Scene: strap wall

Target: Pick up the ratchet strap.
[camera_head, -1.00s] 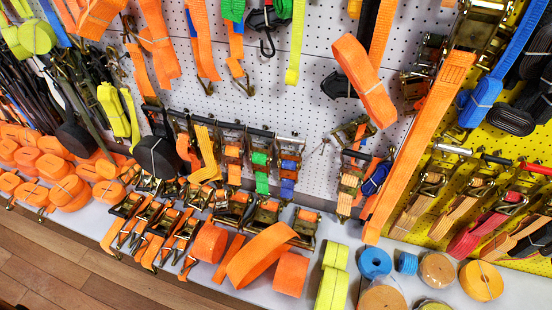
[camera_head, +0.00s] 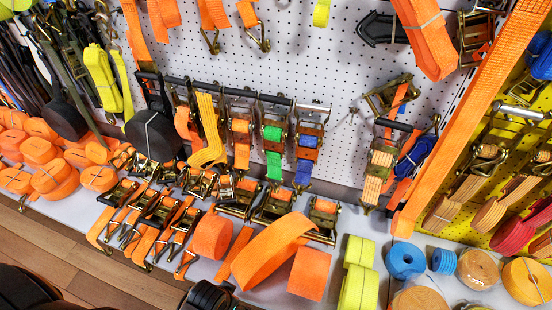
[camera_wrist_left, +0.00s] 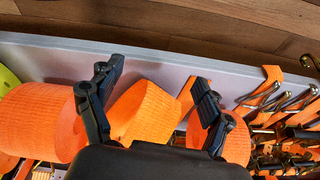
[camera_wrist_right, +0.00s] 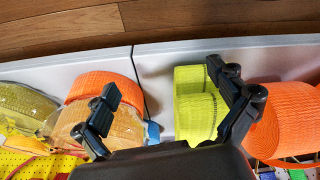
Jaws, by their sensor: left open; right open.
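Several orange ratchet straps with metal ratchets (camera_head: 160,212) lie in a row on the shelf; I cannot tell which one is meant. More ratchet straps hang behind them, one with a green strap (camera_head: 273,150). My left gripper (camera_wrist_left: 156,80) is open and empty, above the shelf front, with an orange webbing roll (camera_wrist_left: 145,112) beyond and between its fingers. Metal ratchets (camera_wrist_left: 290,110) show at its right. My right gripper (camera_wrist_right: 161,82) is open and empty, with a yellow-green roll (camera_wrist_right: 198,100) by its right finger. Dark parts at the head view's bottom edge appear to be my left arm and gripper.
The pegboard wall (camera_head: 290,60) rises behind the shelf (camera_head: 340,225). Orange webbing rolls (camera_head: 270,250), yellow-green rolls (camera_head: 358,275) and a blue roll (camera_head: 405,260) crowd the shelf front. A long orange strap (camera_head: 470,120) hangs at the right. Wooden floor (camera_head: 100,260) is at the lower left.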

